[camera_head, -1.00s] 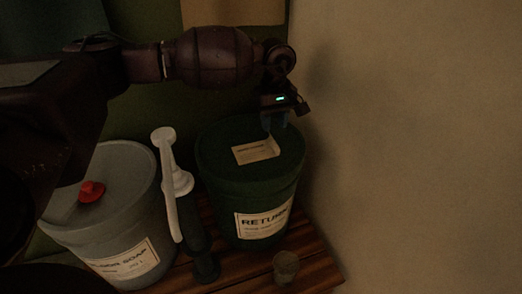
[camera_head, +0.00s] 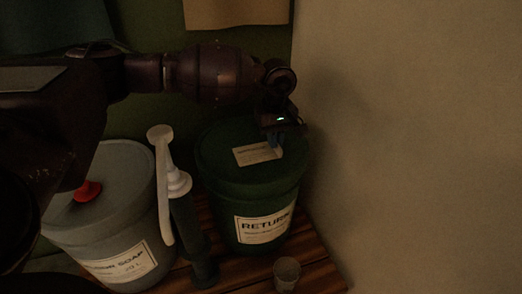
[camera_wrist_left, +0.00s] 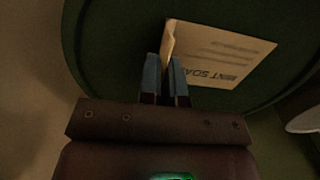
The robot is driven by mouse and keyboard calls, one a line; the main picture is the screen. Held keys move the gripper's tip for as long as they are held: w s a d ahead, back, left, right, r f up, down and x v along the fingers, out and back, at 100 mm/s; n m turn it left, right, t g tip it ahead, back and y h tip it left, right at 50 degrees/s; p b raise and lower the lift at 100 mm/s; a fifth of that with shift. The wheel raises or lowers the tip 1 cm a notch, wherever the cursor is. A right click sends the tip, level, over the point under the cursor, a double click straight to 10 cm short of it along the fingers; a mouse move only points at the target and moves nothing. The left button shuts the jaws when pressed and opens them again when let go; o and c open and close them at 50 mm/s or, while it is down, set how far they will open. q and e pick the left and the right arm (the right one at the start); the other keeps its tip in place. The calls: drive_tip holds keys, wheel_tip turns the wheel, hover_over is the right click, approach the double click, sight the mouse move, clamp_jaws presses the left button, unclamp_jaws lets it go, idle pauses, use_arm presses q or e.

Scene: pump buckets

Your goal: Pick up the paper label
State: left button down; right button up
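The paper label (camera_head: 257,154) is a pale card lying on the lid of the dark green bucket (camera_head: 226,142). My left gripper (camera_head: 276,142) points down at the label's right end. In the left wrist view, the label (camera_wrist_left: 222,55) has a raised edge along its left side. The blue fingertips of my left gripper (camera_wrist_left: 164,68) stand either side of that raised edge, a narrow gap between them. Whether they touch the paper cannot be told. The label's main face still appears flat on the lid. My right gripper is not in view.
A grey soap bucket (camera_head: 120,185) with a red cap (camera_head: 88,191) stands at left. A white-headed pump (camera_head: 176,184) stands between the buckets. A small cup (camera_head: 287,273) is on the wooden slatted stand (camera_head: 318,262). A bare wall (camera_head: 420,140) rises at right.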

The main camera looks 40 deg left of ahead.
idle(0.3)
